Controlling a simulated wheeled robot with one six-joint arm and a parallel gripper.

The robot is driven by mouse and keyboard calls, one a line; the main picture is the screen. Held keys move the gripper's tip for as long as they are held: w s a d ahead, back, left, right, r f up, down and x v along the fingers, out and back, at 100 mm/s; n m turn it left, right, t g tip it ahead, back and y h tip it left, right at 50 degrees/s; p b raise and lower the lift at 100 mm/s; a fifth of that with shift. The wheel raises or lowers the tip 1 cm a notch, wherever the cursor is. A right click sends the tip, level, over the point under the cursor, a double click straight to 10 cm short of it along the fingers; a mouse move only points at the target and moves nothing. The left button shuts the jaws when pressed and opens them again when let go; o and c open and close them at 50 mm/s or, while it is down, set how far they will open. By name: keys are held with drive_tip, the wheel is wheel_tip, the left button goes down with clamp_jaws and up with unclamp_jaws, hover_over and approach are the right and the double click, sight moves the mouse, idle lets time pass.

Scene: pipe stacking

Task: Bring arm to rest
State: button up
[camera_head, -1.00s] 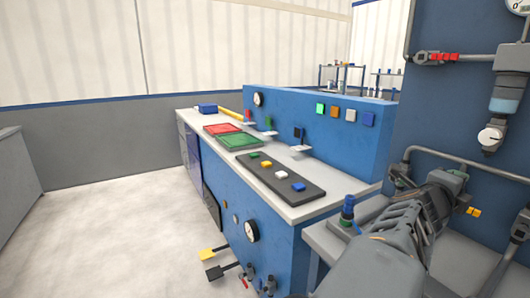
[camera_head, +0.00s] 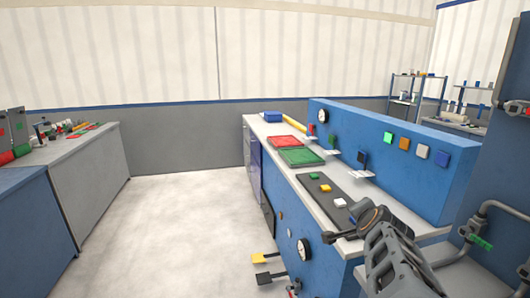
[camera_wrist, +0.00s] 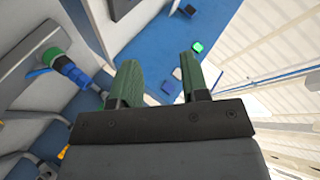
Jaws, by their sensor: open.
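My gripper (camera_wrist: 160,62) shows in the wrist view with its two green fingers apart. In the head view my grey arm reaches in from the bottom right, in front of the near end of the blue workbench (camera_head: 330,262). My fingers are not clearly seen there. A blue and green pipe fitting (camera_wrist: 65,65) shows at the left of the wrist view, apart from my fingers.
The workbench carries a red tray (camera_head: 283,143), a green tray (camera_head: 302,157) and a dark panel (camera_head: 338,192) with coloured blocks. A grey counter (camera_head: 85,165) with assorted parts stands at the left. Pipes (camera_head: 497,212) run at the right.

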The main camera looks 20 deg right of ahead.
drive_tip(key=w+a+r+n+g+y+p, duration=0.1)
drive_tip(key=a+n+y+p, duration=0.55)
drive_tip(key=a, duration=0.65)
drive_tip(key=s+a+n+g+p, duration=0.2)
drive_tip(key=s+a+n, duration=0.2)
drive_tip(key=a+n, duration=0.1)
drive_tip(key=s+a+f+n+g+p, duration=0.1)
drive_tip(key=s+a+n+g+p, duration=0.1)
drive_tip(key=a+n, duration=0.4)
drive_tip(key=shift+s+a+g, duration=0.45)
drive_tip(key=shift+s+g, duration=0.35)
drive_tip(key=shift+s, duration=0.05)
drive_tip(key=shift+y, duration=0.25)
